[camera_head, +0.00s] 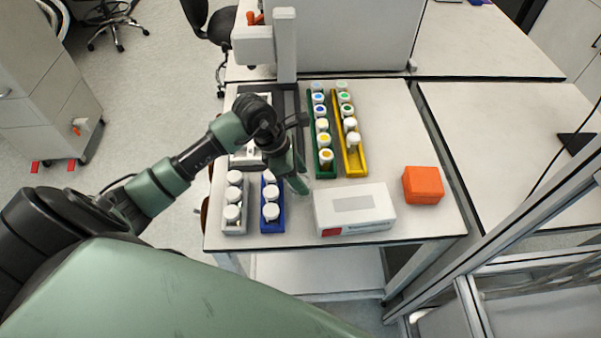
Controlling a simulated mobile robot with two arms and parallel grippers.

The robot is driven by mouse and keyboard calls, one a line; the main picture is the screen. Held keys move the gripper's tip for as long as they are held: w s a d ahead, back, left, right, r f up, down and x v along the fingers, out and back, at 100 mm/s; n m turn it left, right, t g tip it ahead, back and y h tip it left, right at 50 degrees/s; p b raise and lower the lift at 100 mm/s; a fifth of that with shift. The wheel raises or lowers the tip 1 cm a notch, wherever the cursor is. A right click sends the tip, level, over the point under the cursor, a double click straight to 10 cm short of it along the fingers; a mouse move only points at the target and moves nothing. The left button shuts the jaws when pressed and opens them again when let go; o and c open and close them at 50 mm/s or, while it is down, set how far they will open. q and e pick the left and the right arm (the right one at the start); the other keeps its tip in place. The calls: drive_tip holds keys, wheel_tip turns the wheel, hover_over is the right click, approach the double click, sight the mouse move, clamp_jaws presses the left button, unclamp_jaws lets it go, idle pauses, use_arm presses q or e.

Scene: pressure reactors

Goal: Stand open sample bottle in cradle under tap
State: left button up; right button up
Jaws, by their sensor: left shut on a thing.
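My left arm reaches in from the left over the bench. Its left gripper (299,184) points down between the blue bottle rack and the green rack, just behind the white box. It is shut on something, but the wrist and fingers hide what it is. The tap's station is at the back: a pale column (286,45) with a red-orange handle (255,18) beside it, above a dark base (291,99). My wrist covers part of that base, and I cannot make out the cradle. My right gripper is not in view.
White-capped bottles stand in a grey rack (234,229) and a blue rack (272,227) at the front. Green (325,172) and yellow (356,172) racks hold several bottles. A white box (354,208) and an orange block (422,185) stand front right. The bench's right side is clear.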

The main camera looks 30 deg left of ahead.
use_arm(q)
drive_tip(key=shift+f, duration=0.2)
drive_tip(key=o, duration=1.3)
drive_tip(key=shift+o, duration=0.7)
drive_tip(key=shift+r, duration=0.1)
